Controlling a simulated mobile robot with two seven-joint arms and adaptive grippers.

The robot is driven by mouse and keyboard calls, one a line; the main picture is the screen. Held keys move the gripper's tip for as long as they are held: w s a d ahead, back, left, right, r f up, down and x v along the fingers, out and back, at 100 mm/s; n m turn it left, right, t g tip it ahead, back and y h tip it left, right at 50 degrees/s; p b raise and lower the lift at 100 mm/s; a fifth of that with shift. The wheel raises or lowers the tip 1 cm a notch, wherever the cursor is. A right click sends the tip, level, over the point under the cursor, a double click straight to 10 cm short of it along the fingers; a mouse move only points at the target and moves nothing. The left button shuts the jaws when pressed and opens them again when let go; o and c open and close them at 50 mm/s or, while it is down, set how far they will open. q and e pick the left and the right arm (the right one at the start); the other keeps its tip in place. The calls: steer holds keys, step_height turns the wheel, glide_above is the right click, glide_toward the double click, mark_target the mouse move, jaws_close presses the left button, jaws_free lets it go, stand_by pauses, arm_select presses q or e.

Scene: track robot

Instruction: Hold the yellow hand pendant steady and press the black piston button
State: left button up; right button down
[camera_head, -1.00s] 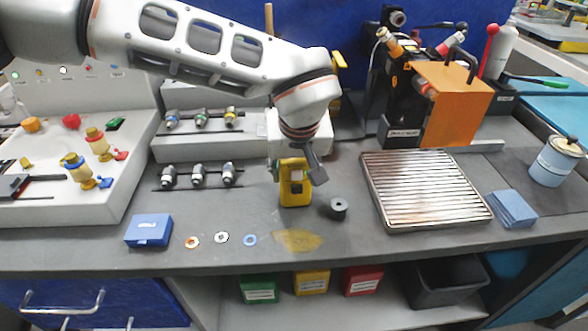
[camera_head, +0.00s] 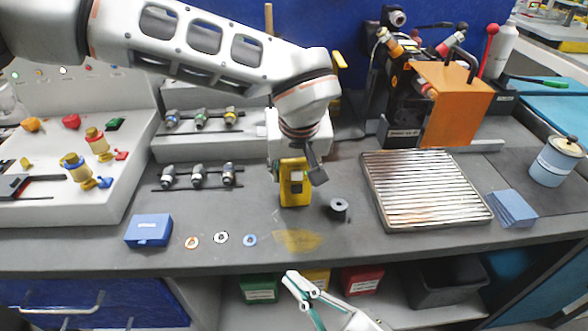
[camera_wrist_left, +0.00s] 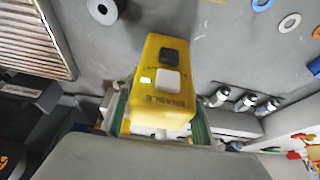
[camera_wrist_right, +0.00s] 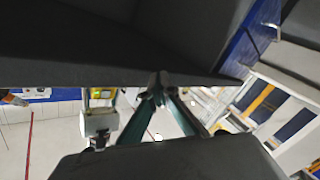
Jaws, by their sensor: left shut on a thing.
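The yellow hand pendant (camera_head: 296,190) is upright at the middle of the bench, in my left gripper (camera_head: 292,163). In the left wrist view the pendant (camera_wrist_left: 162,106) sits between the green-edged fingers. Its face carries a black button (camera_wrist_left: 173,56), a white button (camera_wrist_left: 168,81) marked ENABLE, and a lit green lamp (camera_wrist_left: 145,80). My right gripper (camera_head: 292,277) is at the bottom of the head view, in front of the bench edge and apart from the pendant. In the right wrist view its fingertips (camera_wrist_right: 158,84) meet with nothing between them.
A black ring-shaped part (camera_head: 338,208) lies right of the pendant, with a ribbed metal plate (camera_head: 428,226) beyond. A blue box (camera_head: 148,230) and small washers (camera_head: 221,238) lie front left. The bench's front edge (camera_head: 330,262) lies between my right gripper and the pendant.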

step_height(320, 180, up, 9)
steer(key=w+d+m+t+y, duration=0.1)
steer(key=d+m+t+y, duration=0.1)
steer(key=t, duration=0.1)
glide_toward(281, 183)
steer(key=shift+x, duration=1.7)
steer(key=shift+a+r, duration=0.15)
steer(key=shift+r, duration=0.05)
steer(key=shift+w, duration=0.35)
